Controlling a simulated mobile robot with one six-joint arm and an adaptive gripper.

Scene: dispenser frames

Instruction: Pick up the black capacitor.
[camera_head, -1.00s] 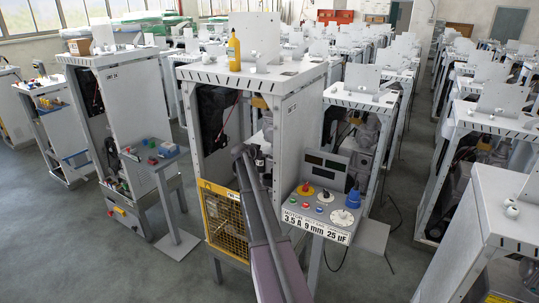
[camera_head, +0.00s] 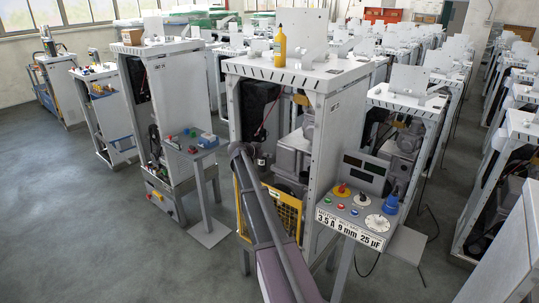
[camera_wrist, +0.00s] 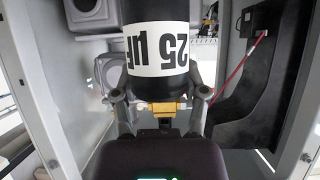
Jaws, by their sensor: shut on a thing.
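The black capacitor (camera_wrist: 157,14) is a dark cylinder in the wrist view, with a white label reading "25 µF" upside down. My gripper (camera_wrist: 158,92) has a finger on each side of its lower end and is shut on it. The capacitor's top runs out of the picture. In the head view my arm reaches up into the open dispenser frame, and I cannot make out the gripper or capacitor clearly there.
The open dispenser frame (camera_head: 321,120) has a yellow bottle (camera_head: 280,45) on top and a yellow mesh guard (camera_head: 283,212) low down. A control panel (camera_head: 357,208) with knobs stands to its right. A red cable (camera_wrist: 254,50) hangs beside the capacitor.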

